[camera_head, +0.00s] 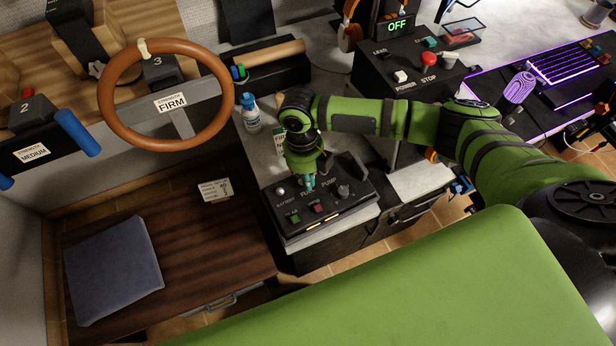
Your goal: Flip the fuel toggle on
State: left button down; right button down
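A dark control panel (330,222) sits on the grey counter, labelled BATTERY, FUEL and PUMP. A small silver toggle (281,191) stands at its left near the BATTERY label, and a dark knob (343,191) at its right by the PUMP label. My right gripper (308,183) points down over the panel's middle, at the partly covered FUEL label. It hides the fuel toggle, so I cannot tell the toggle's position or whether the gripper touches it. The gripper's fingers are too small and hidden to tell whether they are open. My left gripper is not in view.
A green button (295,218) and a red button (318,208) lie on the panel's front part. Behind is a black box (405,65) reading OFF, with a red STOP button. A small blue-white bottle (250,113) and a steering wheel (110,105) stand to the left.

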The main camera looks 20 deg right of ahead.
jog(key=shift+w+r, duration=0.1)
jog(key=shift+w, duration=0.2)
jog(key=shift+w+a+r, duration=0.1)
jog(key=shift+w, duration=0.15)
dwell(0.4)
jog(key=shift+r+p, duration=0.8)
jog(key=shift+p, duration=0.25)
